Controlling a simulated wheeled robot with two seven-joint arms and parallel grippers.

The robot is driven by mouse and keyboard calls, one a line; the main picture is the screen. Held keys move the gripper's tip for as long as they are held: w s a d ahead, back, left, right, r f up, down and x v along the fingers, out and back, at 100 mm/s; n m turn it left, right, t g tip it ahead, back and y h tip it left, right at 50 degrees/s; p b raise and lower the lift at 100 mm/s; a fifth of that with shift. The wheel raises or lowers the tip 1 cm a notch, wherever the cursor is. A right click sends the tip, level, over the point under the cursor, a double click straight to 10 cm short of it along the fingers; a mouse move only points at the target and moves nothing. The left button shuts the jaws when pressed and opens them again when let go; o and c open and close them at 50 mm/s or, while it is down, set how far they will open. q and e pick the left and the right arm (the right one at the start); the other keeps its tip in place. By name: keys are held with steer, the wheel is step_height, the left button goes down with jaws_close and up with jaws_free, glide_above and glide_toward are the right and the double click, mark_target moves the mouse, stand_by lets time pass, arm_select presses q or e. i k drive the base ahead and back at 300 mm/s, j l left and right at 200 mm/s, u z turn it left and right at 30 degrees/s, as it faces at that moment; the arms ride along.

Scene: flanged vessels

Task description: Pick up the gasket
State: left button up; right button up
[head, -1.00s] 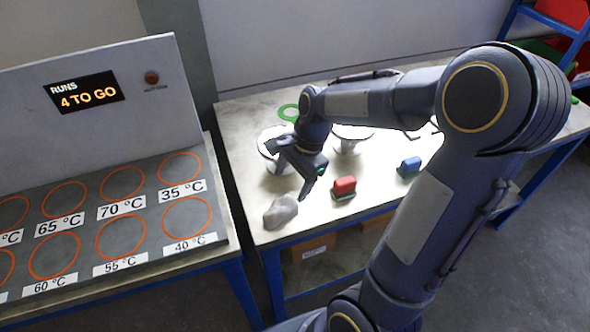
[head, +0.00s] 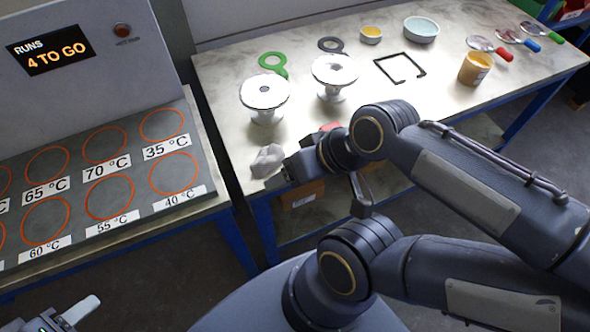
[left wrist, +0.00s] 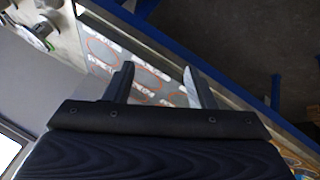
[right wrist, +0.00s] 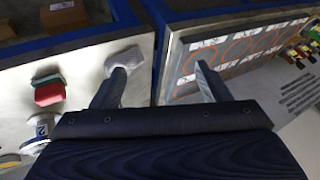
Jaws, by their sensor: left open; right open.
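A green ring with a tab (head: 273,64) and a dark ring with a tab (head: 331,45) lie flat at the back of the table; both look like gaskets. In front of them stand two white flanged vessels, the left one (head: 264,94) and the right one (head: 334,72). My left gripper (head: 72,313) shows at the bottom left, far from the rings; the left wrist view shows its fingers (left wrist: 157,78) apart and empty. My right gripper (head: 283,178) is by the table's front edge, partly hidden by its arm; its fingers (right wrist: 160,72) are apart and empty.
A grey crumpled lump (head: 267,160) lies close to my right gripper. A black square frame (head: 400,68), an orange jar (head: 475,68), a blue bowl (head: 421,30) and a small yellow bowl (head: 371,35) stand farther right. A heating station (head: 110,228) with marked circles is at left.

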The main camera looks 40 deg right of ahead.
mark_target(337, 50)
steer(key=z, duration=1.6)
